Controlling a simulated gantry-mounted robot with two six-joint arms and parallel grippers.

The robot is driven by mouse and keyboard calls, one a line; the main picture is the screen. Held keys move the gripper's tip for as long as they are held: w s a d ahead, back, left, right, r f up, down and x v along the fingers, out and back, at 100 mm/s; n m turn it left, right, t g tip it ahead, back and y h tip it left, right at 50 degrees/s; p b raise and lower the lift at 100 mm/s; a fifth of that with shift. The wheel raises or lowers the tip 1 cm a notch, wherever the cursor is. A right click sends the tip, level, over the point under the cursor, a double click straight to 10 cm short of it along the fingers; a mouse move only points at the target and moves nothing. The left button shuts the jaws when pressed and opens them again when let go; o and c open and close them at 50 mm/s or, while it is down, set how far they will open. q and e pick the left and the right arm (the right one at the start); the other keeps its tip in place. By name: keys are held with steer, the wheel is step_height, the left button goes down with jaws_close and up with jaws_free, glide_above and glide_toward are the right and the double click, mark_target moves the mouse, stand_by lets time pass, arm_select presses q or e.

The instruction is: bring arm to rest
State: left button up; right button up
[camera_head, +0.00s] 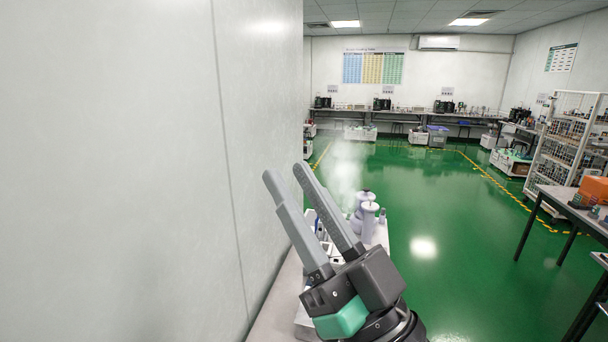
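My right gripper (287,172) is in the lower middle of the head view, with its two long grey fingers pointing up and to the left. A narrow gap shows between the fingers, and nothing is held in it. Its dark body with a green part is below the fingers, over the near bench. My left gripper is not in view.
A bench (271,314) runs along the large pale wall (130,150) on the left. White flasks (367,220) stand on it behind my gripper, with pale vapour above. The green floor (450,240) is open. A wire rack (565,135) and a table (555,195) stand at right.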

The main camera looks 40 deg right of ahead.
steer(key=s+a+r+n+t+y, duration=0.1)
steer(key=s+a+r+y, duration=0.1)
steer(key=s+r, duration=0.1)
steer(key=shift+r+n, duration=0.4)
steer(key=shift+r, duration=0.5)
